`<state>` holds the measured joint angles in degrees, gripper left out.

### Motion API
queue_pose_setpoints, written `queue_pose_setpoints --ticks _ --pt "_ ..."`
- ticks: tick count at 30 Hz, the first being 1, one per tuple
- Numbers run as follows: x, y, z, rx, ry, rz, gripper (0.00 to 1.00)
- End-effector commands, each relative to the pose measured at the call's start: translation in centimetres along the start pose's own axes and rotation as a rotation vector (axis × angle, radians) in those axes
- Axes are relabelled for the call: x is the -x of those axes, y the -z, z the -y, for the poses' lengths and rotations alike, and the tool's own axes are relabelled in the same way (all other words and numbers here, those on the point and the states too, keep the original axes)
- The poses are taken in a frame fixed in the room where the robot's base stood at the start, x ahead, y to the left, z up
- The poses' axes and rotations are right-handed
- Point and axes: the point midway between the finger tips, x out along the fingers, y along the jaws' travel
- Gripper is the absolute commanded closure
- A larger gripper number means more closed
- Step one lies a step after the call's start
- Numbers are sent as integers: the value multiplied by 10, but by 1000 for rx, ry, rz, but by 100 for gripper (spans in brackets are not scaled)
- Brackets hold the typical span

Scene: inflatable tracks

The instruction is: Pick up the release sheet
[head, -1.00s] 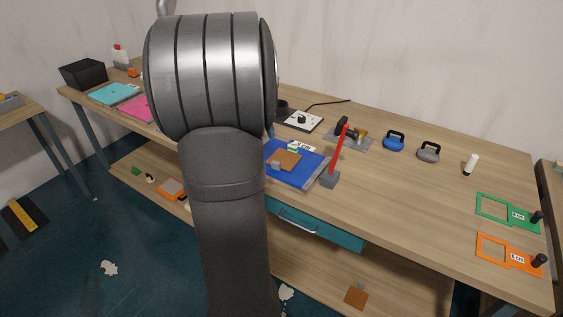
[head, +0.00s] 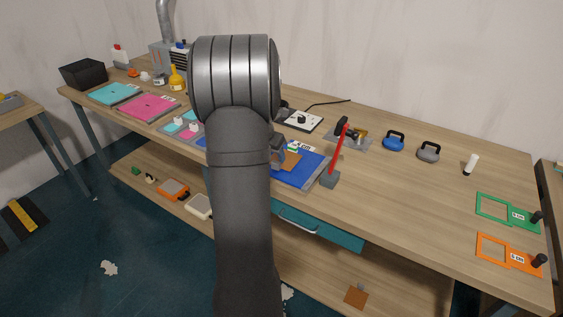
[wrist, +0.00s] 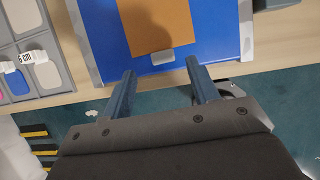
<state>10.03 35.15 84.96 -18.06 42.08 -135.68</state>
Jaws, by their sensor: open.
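The brown sheet, which looks like the release sheet (head: 291,161), lies on the blue board (head: 305,176); my arm partly hides both in the head view. In the wrist view the sheet (wrist: 158,22) lies flat on the blue surface (wrist: 100,30), with a small grey tab (wrist: 163,57) at its near edge. My gripper (wrist: 161,68) is open, its two blue fingers to either side of the tab and pointing toward the sheet. The fingers look empty. I cannot tell the height between them and the board.
A compartment tray (wrist: 38,50) is left of the board. A teal drawer (head: 318,229) is under the bench front. The bench right of the tool has free room.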

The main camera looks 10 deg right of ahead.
Motion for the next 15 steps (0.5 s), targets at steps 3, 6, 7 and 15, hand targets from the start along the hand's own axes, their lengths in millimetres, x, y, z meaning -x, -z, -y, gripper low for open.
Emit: queue_pose_setpoints --ticks 3,6,7,15 --pt "-20 2 4 -1 3 -4 45" --pt "-34 2 4 -1 1 -3 45" --pt "-37 2 4 -1 1 -3 45" --pt "-42 2 4 -1 0 -1 45"
